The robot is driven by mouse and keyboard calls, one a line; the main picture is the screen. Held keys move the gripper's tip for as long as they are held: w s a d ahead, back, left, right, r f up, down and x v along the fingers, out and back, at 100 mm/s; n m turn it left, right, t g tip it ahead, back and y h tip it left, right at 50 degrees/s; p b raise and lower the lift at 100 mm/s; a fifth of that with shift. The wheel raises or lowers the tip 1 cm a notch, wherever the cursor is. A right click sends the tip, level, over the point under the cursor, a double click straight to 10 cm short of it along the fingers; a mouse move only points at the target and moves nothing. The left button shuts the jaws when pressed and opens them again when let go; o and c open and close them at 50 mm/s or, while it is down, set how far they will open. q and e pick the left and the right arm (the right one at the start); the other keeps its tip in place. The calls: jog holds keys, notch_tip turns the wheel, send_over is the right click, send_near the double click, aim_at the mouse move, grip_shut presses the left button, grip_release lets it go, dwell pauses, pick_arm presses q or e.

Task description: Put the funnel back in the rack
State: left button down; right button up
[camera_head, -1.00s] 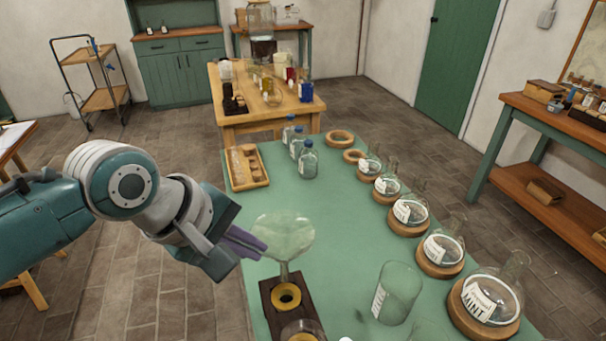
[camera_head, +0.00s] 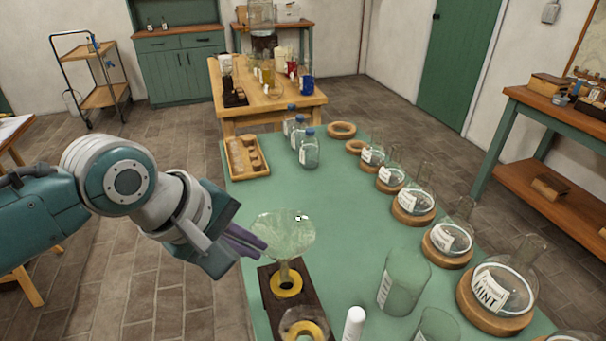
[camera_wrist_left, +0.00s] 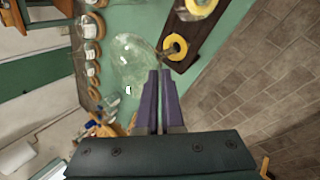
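The clear glass funnel (camera_head: 284,232) is upright over the dark wooden rack (camera_head: 272,304) at the near left of the green table. Its stem reaches down to the rear yellow ring (camera_head: 287,284); how deep it sits in the hole I cannot tell. My left gripper (camera_head: 262,246) comes from the left, its purple fingers closed to a narrow gap at the side of the cone. In the left wrist view, the fingertips (camera_wrist_left: 159,73) meet the funnel (camera_wrist_left: 132,62) near its cone wall, and the rack (camera_wrist_left: 190,52) lies just beyond. My right gripper is out of view.
Another glass piece (camera_head: 303,322) stands at the rack's front ring. A white rod-like object (camera_head: 354,325) and a beaker (camera_head: 404,282) stand to the right. Labelled flasks on cork rings line the right edge, including the MINT flask (camera_head: 497,288). The table's middle is clear.

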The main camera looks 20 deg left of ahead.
pick_arm(q)
jog(key=shift+d+p, duration=0.1)
jog(key=shift+p, duration=0.25)
jog(key=shift+f, duration=0.1)
dwell(0.5)
jog(key=shift+f+b, duration=0.95)
jog(key=shift+f, duration=0.5)
jog(key=shift+f+b, duration=0.8)
jog(key=shift+f, duration=0.35)
dwell(0.7)
jog(key=shift+f+b, duration=0.5)
jog(key=shift+f, duration=0.55)
dwell(2.5)
